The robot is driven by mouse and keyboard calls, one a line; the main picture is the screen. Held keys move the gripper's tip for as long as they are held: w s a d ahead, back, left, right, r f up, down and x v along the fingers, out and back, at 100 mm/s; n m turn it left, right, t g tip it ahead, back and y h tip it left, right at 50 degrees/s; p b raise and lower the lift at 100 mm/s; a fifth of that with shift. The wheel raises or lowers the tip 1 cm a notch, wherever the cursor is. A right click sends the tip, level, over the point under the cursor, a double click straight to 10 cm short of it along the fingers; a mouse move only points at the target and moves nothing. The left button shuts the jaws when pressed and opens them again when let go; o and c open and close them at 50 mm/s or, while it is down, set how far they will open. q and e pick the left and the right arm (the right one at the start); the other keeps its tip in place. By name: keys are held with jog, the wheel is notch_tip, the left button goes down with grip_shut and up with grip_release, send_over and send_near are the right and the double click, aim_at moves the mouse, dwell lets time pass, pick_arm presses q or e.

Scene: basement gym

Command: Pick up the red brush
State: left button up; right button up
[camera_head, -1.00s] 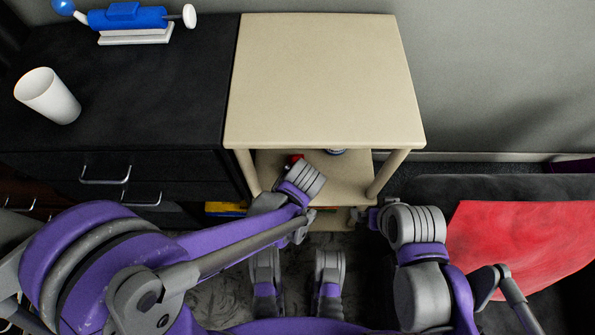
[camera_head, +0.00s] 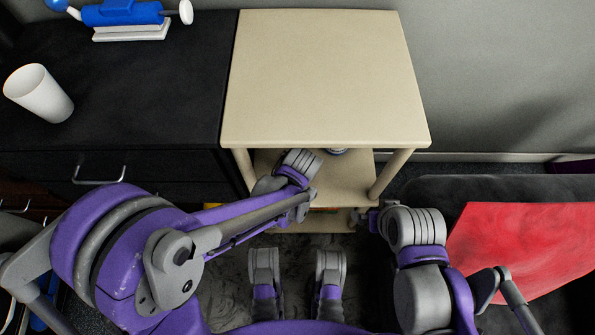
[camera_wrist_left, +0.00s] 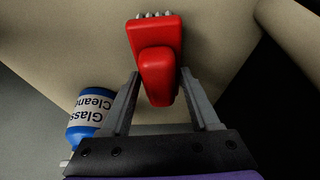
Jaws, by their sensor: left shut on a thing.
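The red brush (camera_wrist_left: 153,50) fills the upper middle of the left wrist view, its pale bristles at the top edge. My left gripper (camera_wrist_left: 160,78) has its two fingers on either side of the brush's handle and is shut on it. In the head view, my left wrist (camera_head: 301,165) reaches under the top of the beige side table (camera_head: 325,75), over its lower shelf (camera_head: 345,180). The fingers and the brush are hidden there. My right gripper (camera_head: 364,218) is low beside the table's front right, too small to tell its opening.
A Glass Cleaner bottle (camera_wrist_left: 91,117) is left of the left fingers. Table legs (camera_head: 391,172) flank the shelf opening. A black drawer cabinet (camera_head: 150,100) stands to the left with a white cup (camera_head: 40,93). A red cloth (camera_head: 525,250) lies at right.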

pick_arm(q)
jog(key=c, duration=0.4)
jog(key=shift+c, duration=0.2)
jog(key=shift+r, duration=0.55)
jog(key=p+v, duration=0.2)
jog(key=shift+r, duration=0.45)
jog(key=s+d+p, duration=0.1)
jog(key=s, duration=1.6)
jog(key=shift+d+f, duration=0.15)
jog(key=shift+d, duration=0.1)
jog(key=shift+s, duration=0.1)
